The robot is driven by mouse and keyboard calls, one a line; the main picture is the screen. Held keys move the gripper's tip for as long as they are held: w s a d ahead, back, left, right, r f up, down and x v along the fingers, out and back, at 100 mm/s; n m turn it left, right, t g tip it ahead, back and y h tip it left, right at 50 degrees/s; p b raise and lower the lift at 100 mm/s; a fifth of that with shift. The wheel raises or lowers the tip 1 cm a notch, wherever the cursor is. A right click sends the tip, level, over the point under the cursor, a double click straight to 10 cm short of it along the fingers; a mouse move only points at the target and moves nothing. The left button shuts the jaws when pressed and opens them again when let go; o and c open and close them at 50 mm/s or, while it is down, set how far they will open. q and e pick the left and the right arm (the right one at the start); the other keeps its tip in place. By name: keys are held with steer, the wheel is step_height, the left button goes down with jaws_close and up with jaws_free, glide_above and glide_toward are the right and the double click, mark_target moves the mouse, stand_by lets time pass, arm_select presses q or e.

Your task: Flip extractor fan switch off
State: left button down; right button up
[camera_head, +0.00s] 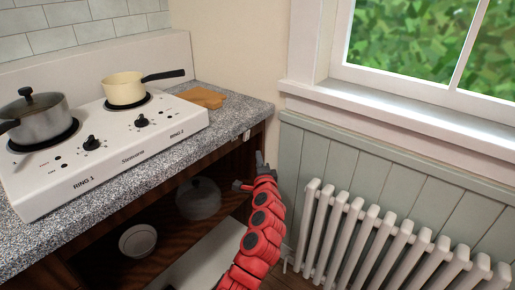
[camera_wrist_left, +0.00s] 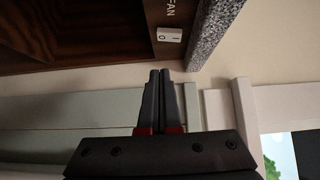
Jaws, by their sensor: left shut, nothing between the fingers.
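The extractor fan switch (camera_wrist_left: 169,35) is a small white rocker marked I and O, set in a dark wood panel beside the word FAN in the left wrist view. In the head view a small white piece that looks like the same switch (camera_head: 246,135) sits just under the counter's right end. My left gripper (camera_wrist_left: 160,72) is shut and empty, its tips a little below the switch in the wrist picture and apart from it. In the head view my left gripper (camera_head: 259,160) is beneath the counter end. Which way the rocker is tipped is hard to tell. My right gripper is not in view.
The speckled countertop (camera_head: 235,107) overhangs close to the gripper. A white hob (camera_head: 110,150) carries a grey pot (camera_head: 38,118) and a cream pan (camera_head: 123,90). A white radiator (camera_head: 385,240) stands close on the right. Open shelves below hold a bowl (camera_head: 138,241) and a pot (camera_head: 199,199).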

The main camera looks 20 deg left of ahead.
arm_select(q)
steer(key=v, duration=0.4)
steer(key=shift+s+d+f, duration=0.15)
steer(key=shift+s+d, duration=0.05)
steer(key=shift+d, duration=0.1)
